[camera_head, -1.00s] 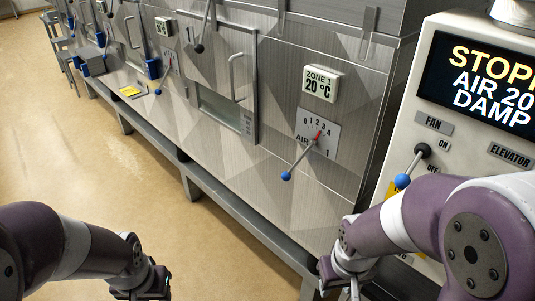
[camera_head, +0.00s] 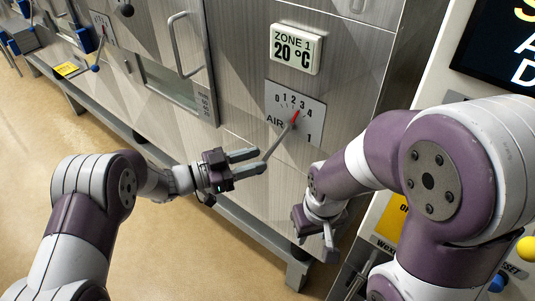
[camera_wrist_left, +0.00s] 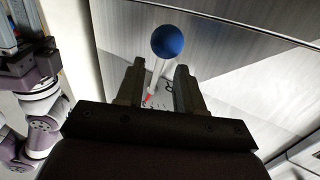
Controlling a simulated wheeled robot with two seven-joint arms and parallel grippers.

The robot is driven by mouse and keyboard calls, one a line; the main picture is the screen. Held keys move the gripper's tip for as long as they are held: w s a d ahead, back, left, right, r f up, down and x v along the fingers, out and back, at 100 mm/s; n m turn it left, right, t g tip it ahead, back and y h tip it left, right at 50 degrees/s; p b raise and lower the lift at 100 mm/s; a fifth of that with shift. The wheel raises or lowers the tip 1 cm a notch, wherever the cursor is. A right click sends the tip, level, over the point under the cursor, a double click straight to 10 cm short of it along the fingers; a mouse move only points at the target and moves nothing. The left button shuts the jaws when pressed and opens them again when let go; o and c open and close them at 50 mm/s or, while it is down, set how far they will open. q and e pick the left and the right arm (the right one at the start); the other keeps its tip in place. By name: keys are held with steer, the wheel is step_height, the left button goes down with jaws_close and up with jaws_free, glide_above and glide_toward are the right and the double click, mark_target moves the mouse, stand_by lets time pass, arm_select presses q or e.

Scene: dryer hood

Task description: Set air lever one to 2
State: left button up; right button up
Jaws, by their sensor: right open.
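Air lever one is a thin metal rod (camera_head: 279,141) on the AIR dial plate (camera_head: 313,117), which is marked 0 to 4 with a 1 at its lower corner. Its red pointer (camera_head: 297,113) points up and right, near the 3. My left gripper (camera_head: 260,161) is at the rod's lower end with fingers apart. In the left wrist view, the blue knob (camera_wrist_left: 168,41) shows beyond the gap between the fingertips (camera_wrist_left: 159,72); touch cannot be told. The knob is hidden in the head view. My right gripper (camera_head: 317,233) is open, low and right of the dial.
A ZONE 1 display (camera_head: 296,48) reading 20 °C is above the dial. A door handle (camera_head: 184,45) sticks out at left. The control cabinet (camera_head: 440,75) stands at right, near my right arm. Floor (camera_head: 90,130) is clear at left.

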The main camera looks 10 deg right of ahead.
mark_target(267, 157)
arm_select(q)
steer(key=d, duration=0.3)
steer(key=shift+r, duration=0.15)
steer(key=shift+w+d, duration=0.1)
steer(key=shift+d, duration=0.2)
steer(key=shift+w+d, duration=0.15)
steer(key=shift+d, duration=0.1)
jaws_close()
steer(key=s+n, duration=0.1)
steer(key=s+d+f+n+h, duration=0.1)
steer(key=shift+d+n, duration=0.15)
steer(key=shift+n, duration=0.25)
steer(key=shift+s+d+r+n+t+h, duration=0.2)
steer(key=shift+n+t+h, duration=0.1)
steer(key=shift+n+h, duration=0.2)
jaws_free()
